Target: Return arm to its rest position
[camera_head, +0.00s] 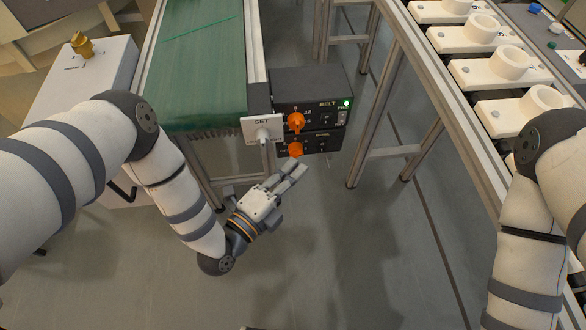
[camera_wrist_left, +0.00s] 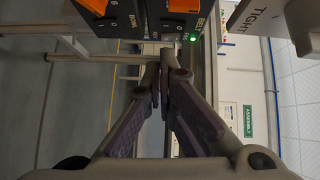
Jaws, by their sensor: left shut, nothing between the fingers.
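My left arm comes in from the left in the head view and bends down. Its gripper (camera_head: 297,169) hangs over the floor, just below the belt control boxes. In the left wrist view the two fingers (camera_wrist_left: 158,72) meet at their tips, with nothing between them. My right arm shows at the right edge of the head view, and its gripper is out of the picture.
A black BELT box (camera_head: 312,84) with an orange knob (camera_head: 296,121) and a green light sits at the end of the green conveyor (camera_head: 200,65). A rack of white sockets (camera_head: 515,64) stands at right. A grey cabinet (camera_head: 95,85) is at left. Floor below is clear.

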